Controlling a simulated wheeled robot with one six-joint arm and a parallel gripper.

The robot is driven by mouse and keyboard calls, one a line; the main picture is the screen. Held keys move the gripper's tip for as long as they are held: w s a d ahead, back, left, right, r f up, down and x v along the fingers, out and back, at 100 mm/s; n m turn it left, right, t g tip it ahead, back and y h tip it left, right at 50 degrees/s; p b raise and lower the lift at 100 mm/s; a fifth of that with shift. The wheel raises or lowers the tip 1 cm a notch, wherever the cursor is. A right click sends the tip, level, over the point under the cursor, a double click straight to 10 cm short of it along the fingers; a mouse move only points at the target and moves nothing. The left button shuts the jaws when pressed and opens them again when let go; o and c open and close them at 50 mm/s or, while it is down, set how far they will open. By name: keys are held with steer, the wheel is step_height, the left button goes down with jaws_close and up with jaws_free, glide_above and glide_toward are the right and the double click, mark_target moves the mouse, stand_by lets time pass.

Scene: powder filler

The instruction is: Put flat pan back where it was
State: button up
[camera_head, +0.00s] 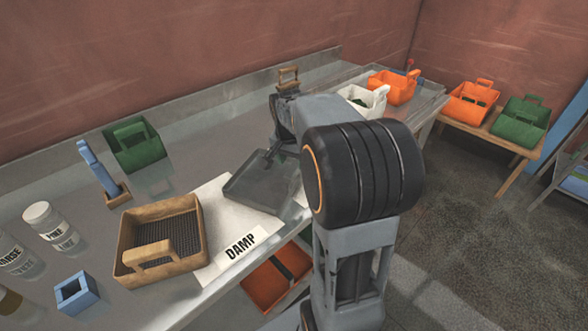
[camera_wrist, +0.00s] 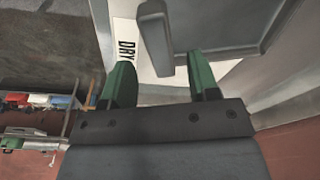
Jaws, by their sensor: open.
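The flat pan (camera_head: 256,190) is a shallow grey tray. In the head view it lies on a white sheet (camera_head: 225,193) labelled DAMP; my arm hides what lies to its right. In the wrist view the pan (camera_wrist: 225,22) fills the upper right, with its grey handle (camera_wrist: 154,40) pointing down toward my gripper (camera_wrist: 158,62). My gripper's two green fingers are open and apart, with the handle just beyond and between their tips. I see no finger closed on it. In the head view my gripper is mostly hidden behind my arm.
A wooden sieve box (camera_head: 128,255) stands left of the pan. White (camera_head: 370,98) and orange (camera_head: 390,85) carriers are behind. A DRY label (camera_wrist: 125,42) shows in the wrist view.

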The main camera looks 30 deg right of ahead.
steer(key=r, duration=0.5)
steer(key=shift+s+a+r, duration=0.1)
steer(key=shift+s+a, duration=0.1)
steer(key=shift+a, duration=0.15)
steer(key=shift+s+a+r, duration=0.1)
steer(key=shift+a+r, duration=0.05)
steer(key=shift+r, duration=0.1)
steer(key=s+a+f+n+t+y, duration=0.1)
steer(key=s+a+f+n, duration=0.4)
steer(key=s+a+n, duration=0.6)
steer(key=shift+s+a+f+t, duration=0.25)
steer(key=shift+s+a+t, duration=0.8)
steer(key=shift+a, duration=0.6)
steer(key=shift+s, duration=0.2)
